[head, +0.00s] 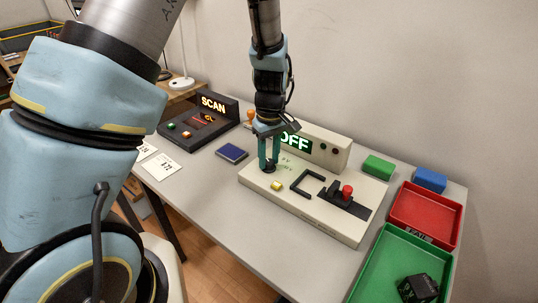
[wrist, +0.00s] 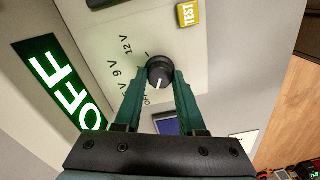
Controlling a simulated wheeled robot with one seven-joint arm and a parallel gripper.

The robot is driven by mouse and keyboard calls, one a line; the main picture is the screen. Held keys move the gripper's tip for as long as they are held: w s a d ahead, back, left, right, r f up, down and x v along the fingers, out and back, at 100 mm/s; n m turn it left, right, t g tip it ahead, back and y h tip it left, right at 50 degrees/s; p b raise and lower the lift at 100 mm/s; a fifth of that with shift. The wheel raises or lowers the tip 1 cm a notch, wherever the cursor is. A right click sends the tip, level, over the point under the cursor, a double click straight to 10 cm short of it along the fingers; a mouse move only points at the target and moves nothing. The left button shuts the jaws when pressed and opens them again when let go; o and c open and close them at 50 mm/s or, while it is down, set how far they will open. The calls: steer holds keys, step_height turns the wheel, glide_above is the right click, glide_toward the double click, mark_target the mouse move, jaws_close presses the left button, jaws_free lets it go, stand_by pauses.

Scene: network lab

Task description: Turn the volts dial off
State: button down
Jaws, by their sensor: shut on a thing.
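The volts dial (wrist: 159,70) is a round black knob on a cream panel, with its white mark pointing down in the wrist view, near a partly hidden label by my left finger. The labels 12 V and 9 V show beside it. My gripper (wrist: 161,78) is shut on the dial, one green finger on each side. In the head view my gripper (head: 269,160) points down at the left part of the cream device (head: 318,218). The lit green display (head: 296,141) reads OFF, as does the display in the wrist view (wrist: 62,80).
A yellow TEST button (head: 277,185), a black bracket handle (head: 307,183) and a red knob (head: 347,190) are on the device. A dark SCAN device (head: 198,125) and blue box (head: 232,153) stand left. Green (head: 402,262) and red trays (head: 425,212) lie right.

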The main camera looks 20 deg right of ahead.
mark_target(269, 161)
steer(key=shift+n, duration=0.3)
stand_by(0.4)
steer(key=c, duration=0.5)
jaws_free()
step_height(269, 161, up, 11)
steer(key=b, duration=0.1)
steer(key=shift+d, duration=0.15)
steer(key=shift+f, duration=0.1)
steer(key=a+r+m+t, duration=0.1)
steer(key=a+m, duration=0.3)
steer(key=a, duration=2.6)
steer(key=shift+s+a+r+t+h, duration=0.15)
steer(key=shift+s+a+t+h, duration=0.15)
steer(key=shift+s, duration=0.15)
